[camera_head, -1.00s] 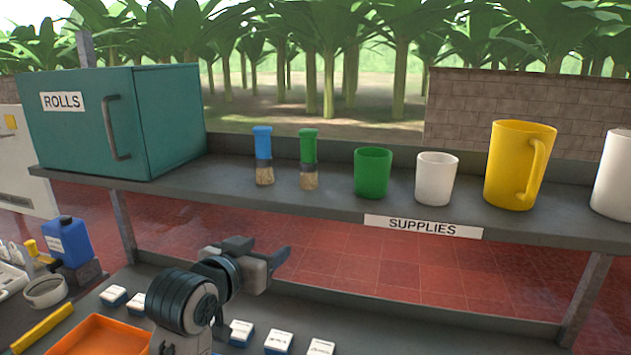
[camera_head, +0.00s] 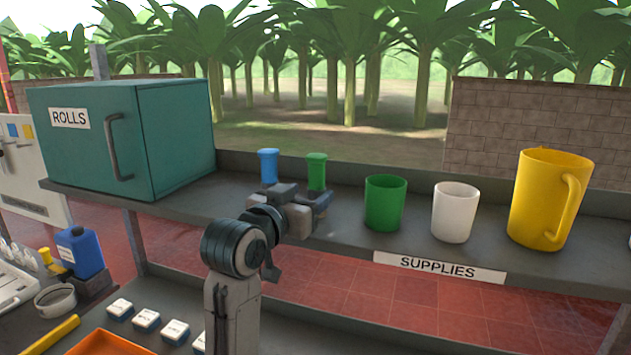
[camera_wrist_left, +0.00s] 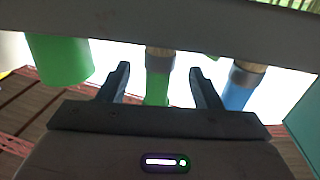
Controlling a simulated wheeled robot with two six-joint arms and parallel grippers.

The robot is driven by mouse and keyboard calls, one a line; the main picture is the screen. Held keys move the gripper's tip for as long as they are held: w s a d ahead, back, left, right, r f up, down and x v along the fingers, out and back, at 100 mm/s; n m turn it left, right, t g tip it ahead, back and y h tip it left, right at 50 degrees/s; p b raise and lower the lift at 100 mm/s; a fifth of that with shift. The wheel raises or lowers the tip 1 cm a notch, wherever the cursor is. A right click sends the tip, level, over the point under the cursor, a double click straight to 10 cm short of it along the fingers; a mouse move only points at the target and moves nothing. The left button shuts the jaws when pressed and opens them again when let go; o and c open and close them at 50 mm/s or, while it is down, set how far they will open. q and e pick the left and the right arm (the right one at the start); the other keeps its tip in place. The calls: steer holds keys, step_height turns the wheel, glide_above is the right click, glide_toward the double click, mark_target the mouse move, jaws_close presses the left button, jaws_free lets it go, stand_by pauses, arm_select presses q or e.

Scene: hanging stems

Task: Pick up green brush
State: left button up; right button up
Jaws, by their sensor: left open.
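The green brush (camera_head: 316,170) stands upright on the shelf, between a blue brush (camera_head: 268,165) and a green cup. Its lower part is hidden behind my left gripper (camera_head: 306,199) in the head view. That gripper is open and empty, just in front of the brush. In the left wrist view, the green brush (camera_wrist_left: 158,88) shows between the two open fingers (camera_wrist_left: 160,80), with the blue brush (camera_wrist_left: 238,90) to the right. I cannot tell how deep it sits between the fingers. My right gripper is not in view.
The green cup (camera_head: 385,202), a white cup (camera_head: 455,211) and a yellow mug (camera_head: 545,200) stand to the right on the shelf (camera_head: 225,205). A teal ROLLS box (camera_head: 172,135) stands at its left end. Several small white-topped blocks lie on the lower bench.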

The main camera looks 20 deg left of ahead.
mark_target(312, 192)
arm_select(q)
steer(key=w+p, duration=0.1)
steer(key=w, duration=0.1)
steer(key=shift+w+d+p, duration=0.25)
steer(key=shift+w+p, duration=0.05)
steer(key=shift+p, duration=0.05)
steer(key=shift+w+d+p, duration=0.25)
steer(key=shift+w+p, duration=0.5)
steer(key=shift+w, duration=0.5)
steer(key=shift+w+d+f, duration=0.1)
steer(key=shift+w, duration=0.25)
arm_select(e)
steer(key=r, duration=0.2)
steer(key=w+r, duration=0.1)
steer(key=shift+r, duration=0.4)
arm_select(q)
steer(key=shift+c, duration=0.9)
steer(key=c, duration=0.9)
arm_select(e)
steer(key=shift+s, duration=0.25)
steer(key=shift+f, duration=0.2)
